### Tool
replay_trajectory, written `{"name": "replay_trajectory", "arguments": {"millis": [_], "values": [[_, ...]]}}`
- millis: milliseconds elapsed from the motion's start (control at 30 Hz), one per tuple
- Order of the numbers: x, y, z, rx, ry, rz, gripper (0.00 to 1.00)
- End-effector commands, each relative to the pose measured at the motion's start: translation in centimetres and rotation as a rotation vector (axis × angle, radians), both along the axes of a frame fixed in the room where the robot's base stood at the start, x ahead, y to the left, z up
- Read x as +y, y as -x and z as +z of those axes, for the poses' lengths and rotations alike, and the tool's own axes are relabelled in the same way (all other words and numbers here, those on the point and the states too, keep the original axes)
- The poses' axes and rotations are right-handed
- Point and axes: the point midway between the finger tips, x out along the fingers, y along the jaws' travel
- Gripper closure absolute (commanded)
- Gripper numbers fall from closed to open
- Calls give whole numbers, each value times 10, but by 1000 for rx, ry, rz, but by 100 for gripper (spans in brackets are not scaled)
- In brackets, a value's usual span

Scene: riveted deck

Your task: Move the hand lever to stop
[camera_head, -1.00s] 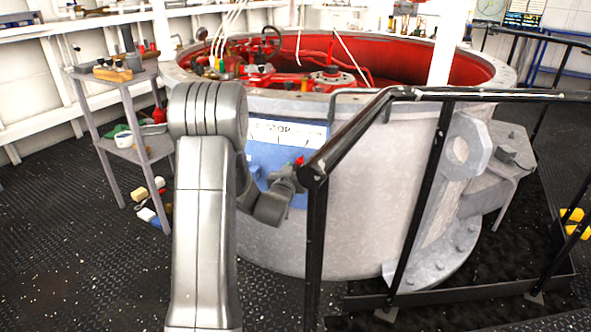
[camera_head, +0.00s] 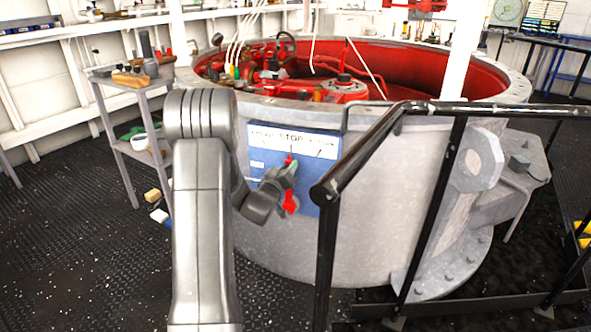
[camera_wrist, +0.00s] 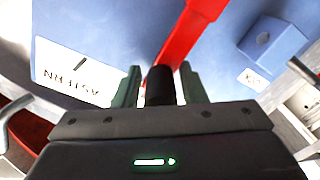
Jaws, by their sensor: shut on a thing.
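A blue panel (camera_head: 257,143) is fixed to the grey drum's side, with a white label strip (camera_head: 318,146) reading STOP in its middle. A red hand lever (camera_head: 290,203) stands on the panel; a red tip shows above my gripper, just under the STOP word. The gripper covers the lever's middle, so exact alignment is hard to judge. In the wrist view the red lever (camera_wrist: 184,42) leads to a black knob (camera_wrist: 160,87) between the fingers. My gripper (camera_head: 288,172) is shut on this knob. An upside-down ASTERN label (camera_wrist: 75,74) is at the left there.
A black handrail (camera_head: 365,150) stands close to the right of the panel and my gripper. A grey shelf trolley (camera_head: 128,150) is at the left. The grey drum (camera_head: 385,190) has an open red interior. Free dark floor lies at the lower left.

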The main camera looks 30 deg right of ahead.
Motion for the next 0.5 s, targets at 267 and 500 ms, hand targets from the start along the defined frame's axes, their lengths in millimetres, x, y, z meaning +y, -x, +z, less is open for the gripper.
{"name": "replay_trajectory", "arguments": {"millis": [267,500], "values": [[3,-3,0,18,15,2,100],[2,-3,0,17,14,2,54]]}}
